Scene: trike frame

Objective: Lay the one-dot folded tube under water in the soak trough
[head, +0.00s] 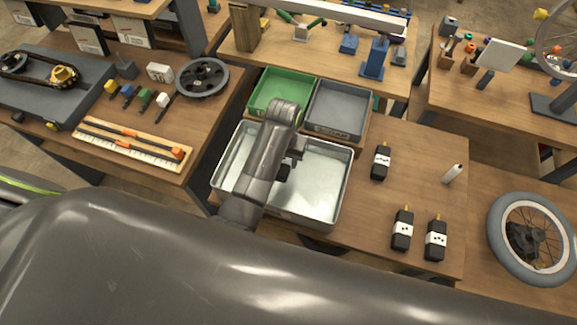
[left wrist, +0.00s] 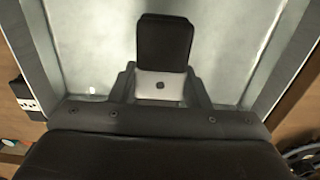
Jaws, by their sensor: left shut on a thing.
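My left gripper (head: 287,165) is over the metal soak trough (head: 338,205), inside its rim outline. In the left wrist view the left gripper (left wrist: 163,90) is shut on the black folded tube (left wrist: 165,42). Its white band shows one dot between the fingers. In the head view only a dark part of the tube (head: 284,173) shows below the gripper. The pale trough floor (left wrist: 90,50) lies behind the tube. I cannot tell whether the tube touches the water. My right gripper is not in view.
A green bin (head: 262,112) and a grey bin (head: 350,122) sit behind the trough. A wheel (head: 535,238) lies at right.

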